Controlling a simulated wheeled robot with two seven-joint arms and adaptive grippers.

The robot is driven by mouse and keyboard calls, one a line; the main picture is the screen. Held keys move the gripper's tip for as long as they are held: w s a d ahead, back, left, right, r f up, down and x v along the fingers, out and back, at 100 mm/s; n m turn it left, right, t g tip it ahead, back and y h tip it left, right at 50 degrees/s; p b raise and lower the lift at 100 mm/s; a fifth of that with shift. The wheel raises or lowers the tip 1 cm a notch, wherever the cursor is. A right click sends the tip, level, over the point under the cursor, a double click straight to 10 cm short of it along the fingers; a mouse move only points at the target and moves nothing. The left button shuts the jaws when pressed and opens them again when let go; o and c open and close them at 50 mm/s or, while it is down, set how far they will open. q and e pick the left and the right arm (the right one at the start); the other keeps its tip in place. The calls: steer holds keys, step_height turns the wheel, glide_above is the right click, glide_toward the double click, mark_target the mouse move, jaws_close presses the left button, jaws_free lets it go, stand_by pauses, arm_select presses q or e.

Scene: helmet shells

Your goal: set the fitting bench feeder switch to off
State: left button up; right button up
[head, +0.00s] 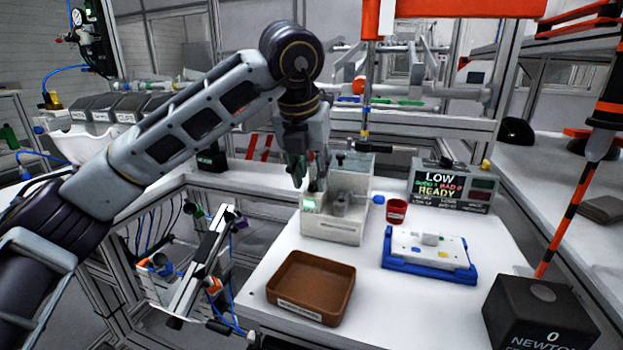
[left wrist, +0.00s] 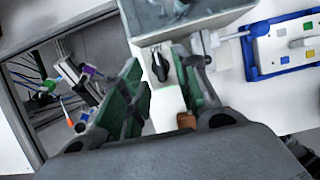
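The feeder box (head: 350,200) is a pale grey housing on the white bench, with a small green-lit label (head: 311,206) on its front left. My left gripper (head: 308,178) hangs just above the front left of the box and hides the knob in the head view. In the left wrist view, its green-padded fingers (left wrist: 160,92) are apart, with the knob showing between them and nothing gripped. My right gripper is not in view.
A brown tray (head: 330,272) stands in front of the box. A red cup (head: 396,212), a blue tray (head: 400,262) with a white plate (head: 445,258), and a LOW/READY display (head: 450,186) stand to the right. A black NEWTON box (head: 541,318) is at front right.

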arm_select(q)
steer(key=shift+w+f, duration=0.15)
steer(key=shift+f, duration=0.35)
jaws_close()
